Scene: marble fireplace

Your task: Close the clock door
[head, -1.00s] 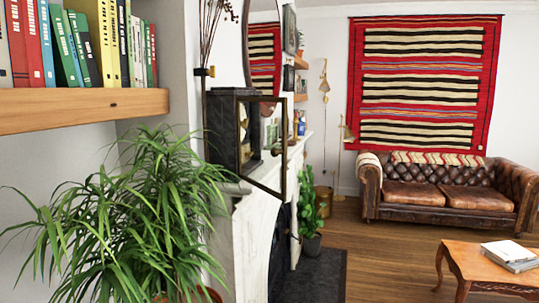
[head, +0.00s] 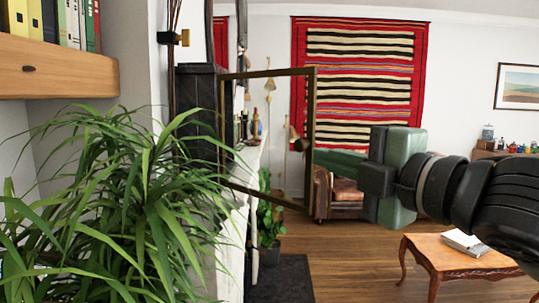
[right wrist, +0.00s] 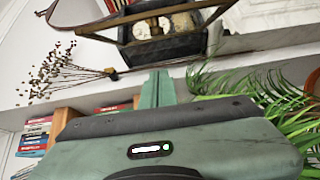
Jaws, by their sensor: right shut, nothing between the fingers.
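The clock is a dark box (head: 197,95) on the white mantel, partly behind plant leaves. Its brass-framed glass door (head: 311,100) stands open, swung out to the right of the case. My right gripper (head: 318,158) comes in from the right, its green fingers shut and empty. The fingertips are beside the door's free edge, near its small dark knob; I cannot tell if they touch. In the right wrist view the shut fingers (right wrist: 157,78) point at the dark clock (right wrist: 165,48), with pale dials inside and the door frame (right wrist: 110,33) across it. My left gripper is not in view.
A leafy plant (head: 130,200) fills the lower left, in front of the mantel. A wooden bookshelf (head: 60,68) is at the upper left. Small bottles (head: 255,125) stand on the mantel beyond the door. A wooden table (head: 440,262) is at the lower right.

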